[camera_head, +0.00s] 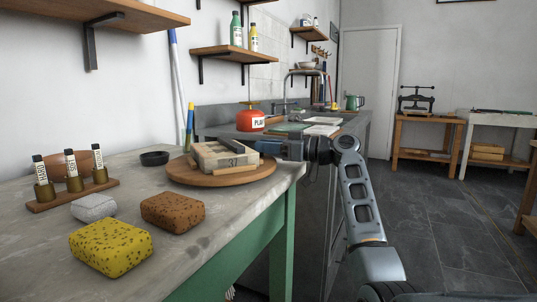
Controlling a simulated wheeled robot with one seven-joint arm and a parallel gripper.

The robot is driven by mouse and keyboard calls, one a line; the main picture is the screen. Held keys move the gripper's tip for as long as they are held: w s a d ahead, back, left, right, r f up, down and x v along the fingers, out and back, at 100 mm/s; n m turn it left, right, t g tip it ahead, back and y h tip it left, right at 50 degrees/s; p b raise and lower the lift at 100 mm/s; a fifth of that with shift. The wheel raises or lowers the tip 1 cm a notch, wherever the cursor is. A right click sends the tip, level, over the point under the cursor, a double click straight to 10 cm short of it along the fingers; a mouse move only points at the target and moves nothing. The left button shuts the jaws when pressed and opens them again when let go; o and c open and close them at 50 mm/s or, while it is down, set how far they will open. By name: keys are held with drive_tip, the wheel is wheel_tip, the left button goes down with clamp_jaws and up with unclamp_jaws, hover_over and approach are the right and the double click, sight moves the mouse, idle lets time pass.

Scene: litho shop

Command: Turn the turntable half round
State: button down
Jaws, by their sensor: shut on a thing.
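The turntable (186,175) is a round, flat wooden disc on the grey bench top. A pale stone block (212,158) marked 37 rests on wooden strips (236,168) on the disc. My gripper (258,147) reaches in from the right, low over the disc's right part, at about the height of the stone's top. Its jaws are shut at the stone's right-hand far end. The exact contact is small and partly hidden.
A black dish (155,158) sits behind the disc's left side. A red can (250,119) stands farther back.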

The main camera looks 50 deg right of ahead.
drive_tip(key=shift+w+d, duration=0.1)
drive_tip(key=shift+w, duration=0.1)
idle(0.5)
drive_tip(key=c, duration=1)
unclamp_jaws()
drive_tip(key=shift+o, duration=0.2)
drive_tip(key=shift+p+v, duration=0.5)
drive_tip(key=shift+v, duration=3.4)
drive_tip(key=shift+d+f, duration=0.1)
drive_tip(key=shift+c, duration=0.3)
